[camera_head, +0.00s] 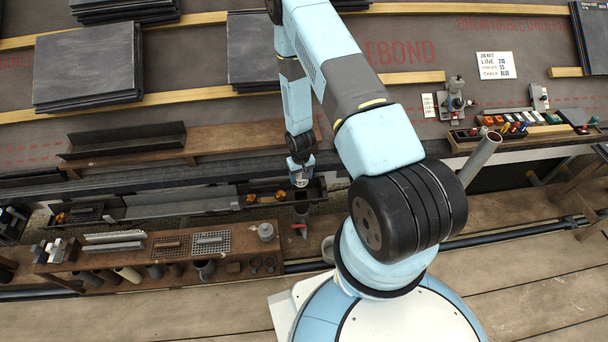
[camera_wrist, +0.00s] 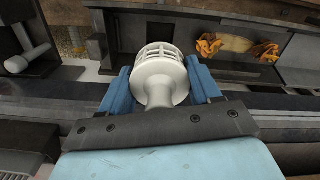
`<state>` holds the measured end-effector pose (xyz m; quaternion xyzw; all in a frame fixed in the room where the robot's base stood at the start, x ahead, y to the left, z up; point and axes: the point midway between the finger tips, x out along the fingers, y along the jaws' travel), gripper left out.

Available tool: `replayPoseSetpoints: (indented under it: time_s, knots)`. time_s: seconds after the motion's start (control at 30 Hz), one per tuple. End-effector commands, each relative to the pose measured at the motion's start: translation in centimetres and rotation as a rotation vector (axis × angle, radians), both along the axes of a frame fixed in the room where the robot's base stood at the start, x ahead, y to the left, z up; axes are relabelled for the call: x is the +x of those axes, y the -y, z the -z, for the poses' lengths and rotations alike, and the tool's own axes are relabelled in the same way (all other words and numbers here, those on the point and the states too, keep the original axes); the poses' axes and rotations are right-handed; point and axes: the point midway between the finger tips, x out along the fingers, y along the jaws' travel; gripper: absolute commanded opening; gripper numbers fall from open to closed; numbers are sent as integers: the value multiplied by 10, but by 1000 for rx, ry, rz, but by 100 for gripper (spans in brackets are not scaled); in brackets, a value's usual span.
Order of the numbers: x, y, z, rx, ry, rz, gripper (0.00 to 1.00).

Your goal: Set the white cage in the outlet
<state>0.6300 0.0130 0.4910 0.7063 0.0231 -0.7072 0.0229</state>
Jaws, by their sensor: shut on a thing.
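The white cage (camera_wrist: 160,72) is held between the blue fingers of my gripper (camera_wrist: 160,88) in the wrist view. It has a round slotted head and a narrower stem toward my palm. My gripper is shut on it.
Brown leaves (camera_wrist: 208,46) lie in the gutter right of the cage. A wooden shelf (camera_head: 130,268) with grates and pipe pieces stands in front of the gutter. Slate stacks (camera_head: 88,62) lie on the roof. A tool tray (camera_head: 500,132) and a grey pipe (camera_head: 480,158) are at the right.

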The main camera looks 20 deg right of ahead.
Motion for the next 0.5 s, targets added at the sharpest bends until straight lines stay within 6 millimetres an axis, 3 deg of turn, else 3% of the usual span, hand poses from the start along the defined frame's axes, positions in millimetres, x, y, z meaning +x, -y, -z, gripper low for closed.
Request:
replayPoseSetpoints:
  time_s: [0.5]
  knots:
    - [0, 0, 37, 0, 0, 0, 34]
